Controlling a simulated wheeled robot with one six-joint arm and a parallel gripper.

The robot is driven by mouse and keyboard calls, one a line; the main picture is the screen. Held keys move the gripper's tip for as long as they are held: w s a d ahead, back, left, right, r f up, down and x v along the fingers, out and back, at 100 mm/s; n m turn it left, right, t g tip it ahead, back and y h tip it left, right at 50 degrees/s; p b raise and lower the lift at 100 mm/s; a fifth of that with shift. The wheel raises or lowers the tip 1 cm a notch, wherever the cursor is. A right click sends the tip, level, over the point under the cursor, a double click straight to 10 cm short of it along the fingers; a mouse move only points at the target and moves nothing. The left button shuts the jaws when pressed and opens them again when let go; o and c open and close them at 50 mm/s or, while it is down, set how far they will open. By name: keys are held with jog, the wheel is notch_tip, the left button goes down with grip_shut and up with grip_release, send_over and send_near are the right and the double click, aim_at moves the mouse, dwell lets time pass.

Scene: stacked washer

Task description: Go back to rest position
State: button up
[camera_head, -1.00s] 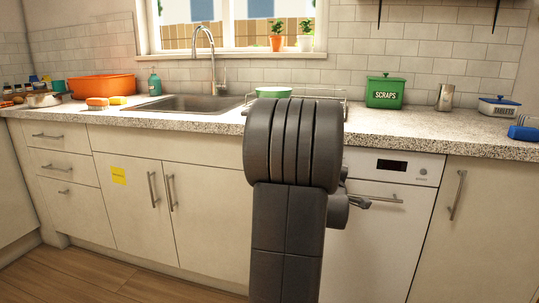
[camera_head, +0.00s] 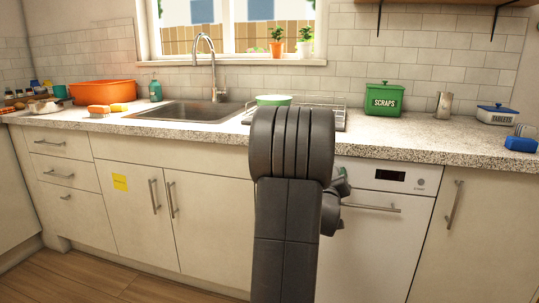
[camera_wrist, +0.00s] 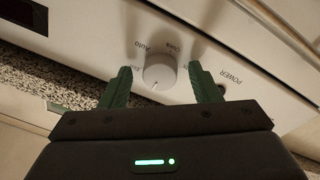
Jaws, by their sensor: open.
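My arm (camera_head: 287,225) stands dark in the middle of the head view and hides part of the cabinet front. My gripper (camera_wrist: 162,84) is open and empty in the wrist view, its two dark green fingers apart. A round dial (camera_wrist: 160,71) on the white appliance panel shows between the fingertips, beyond them; I see no contact. In the head view my gripper (camera_head: 342,184) shows only partly, to the right of my arm, in front of the dishwasher's left side. The white dishwasher (camera_head: 372,245) is shut, with its handle (camera_head: 370,208) below a dark display.
A dish rack with a green bowl (camera_head: 273,100) stands behind my arm. Wooden floor shows at lower left.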

jog(key=m+p, duration=0.1)
jog(key=m, duration=0.2)
jog(key=m+p, duration=0.1)
jog(key=m, duration=0.1)
jog(key=shift+a+r+m, duration=0.15)
jog(key=shift+m, duration=0.25)
jog(key=shift+m+g+h+p, duration=0.3)
jog(key=shift+m+p, duration=0.8)
jog(key=shift+m, duration=0.6)
jog(key=shift+a, duration=0.1)
